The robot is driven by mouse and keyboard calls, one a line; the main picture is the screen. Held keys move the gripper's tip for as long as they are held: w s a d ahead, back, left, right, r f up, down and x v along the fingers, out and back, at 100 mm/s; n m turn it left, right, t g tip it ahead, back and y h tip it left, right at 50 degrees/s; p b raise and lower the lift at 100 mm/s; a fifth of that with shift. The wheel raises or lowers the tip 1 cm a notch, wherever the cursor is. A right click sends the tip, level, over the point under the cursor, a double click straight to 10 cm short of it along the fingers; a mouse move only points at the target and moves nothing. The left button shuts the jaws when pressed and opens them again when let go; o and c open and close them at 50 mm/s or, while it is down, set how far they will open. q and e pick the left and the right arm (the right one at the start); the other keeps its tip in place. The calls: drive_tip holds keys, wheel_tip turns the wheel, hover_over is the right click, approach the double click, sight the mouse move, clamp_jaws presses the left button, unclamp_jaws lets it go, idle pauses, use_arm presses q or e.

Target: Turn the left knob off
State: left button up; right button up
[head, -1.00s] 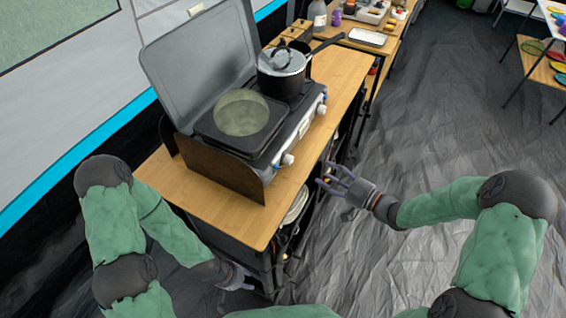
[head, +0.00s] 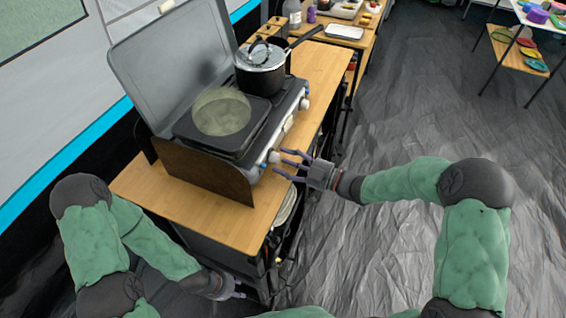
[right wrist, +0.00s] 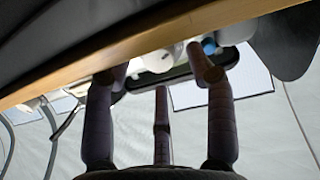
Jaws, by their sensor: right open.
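The camping stove (head: 250,130) stands on the wooden counter with its grey lid raised. The left knob (head: 273,157) is a small pale knob on the stove's front, at its near end. My right gripper (head: 284,161) is open and empty, its fingers pointing at the stove front close to this knob. Whether they touch it I cannot tell. In the right wrist view, the fingers (right wrist: 160,85) spread below the counter edge, with a white knob (right wrist: 158,60) beyond them. My left gripper (head: 235,292) hangs low by the counter's near end, apart from the stove; its finger state is unclear.
A second knob (head: 304,103) is farther along the front. The wooden counter (head: 230,218) has bare space nearby. Open floor lies right.

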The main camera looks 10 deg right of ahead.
drive_tip(key=shift+w+a, duration=0.35)
drive_tip(key=shift+a, duration=0.15)
clamp_jaws()
drive_tip(key=shift+r, duration=0.2)
idle(0.4)
